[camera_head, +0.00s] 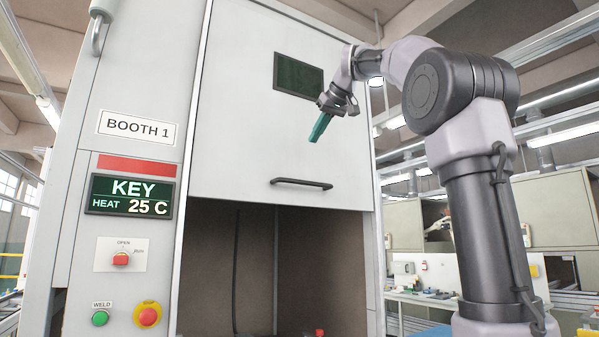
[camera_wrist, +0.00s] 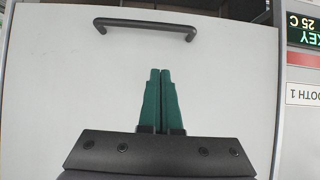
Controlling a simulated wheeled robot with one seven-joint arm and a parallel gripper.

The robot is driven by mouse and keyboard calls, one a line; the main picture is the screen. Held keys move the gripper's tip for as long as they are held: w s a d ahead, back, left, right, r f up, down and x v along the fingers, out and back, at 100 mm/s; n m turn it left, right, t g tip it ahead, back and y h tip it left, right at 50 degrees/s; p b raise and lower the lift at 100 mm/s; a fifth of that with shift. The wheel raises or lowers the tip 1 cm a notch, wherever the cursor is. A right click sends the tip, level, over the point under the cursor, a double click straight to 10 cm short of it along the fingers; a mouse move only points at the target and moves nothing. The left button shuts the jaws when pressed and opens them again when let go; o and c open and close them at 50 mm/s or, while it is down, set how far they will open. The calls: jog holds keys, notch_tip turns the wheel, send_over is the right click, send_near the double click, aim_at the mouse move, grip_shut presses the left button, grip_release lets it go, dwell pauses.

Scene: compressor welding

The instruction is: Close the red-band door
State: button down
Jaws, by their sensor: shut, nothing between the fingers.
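The red band (camera_head: 137,166) is on the booth's left panel, under the "BOOTH 1" sign. The booth's white door (camera_head: 238,130) is raised, with a dark open interior below its lower edge. It has a dark window and a black bar handle (camera_head: 301,184) near the bottom. My gripper (camera_head: 314,138) is in front of the door, above the handle and below the window. Its green fingers (camera_wrist: 160,73) are shut together and empty. In the wrist view the handle (camera_wrist: 146,25) lies beyond the fingertips, apart from them. I cannot tell whether the fingers touch the door.
The left panel carries a "KEY HEAT 25 C" display (camera_head: 131,195), a red switch (camera_head: 120,259), a green button (camera_head: 100,318) and a red-and-yellow button (camera_head: 147,315). A small red thing (camera_head: 319,333) shows low in the opening. A workbench (camera_head: 425,298) stands at the right.

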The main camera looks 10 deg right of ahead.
jog(key=w+a+f, duration=0.2)
jog(key=w+f, duration=0.5)
jog(key=f, duration=0.2)
jog(key=shift+w+a, duration=0.25)
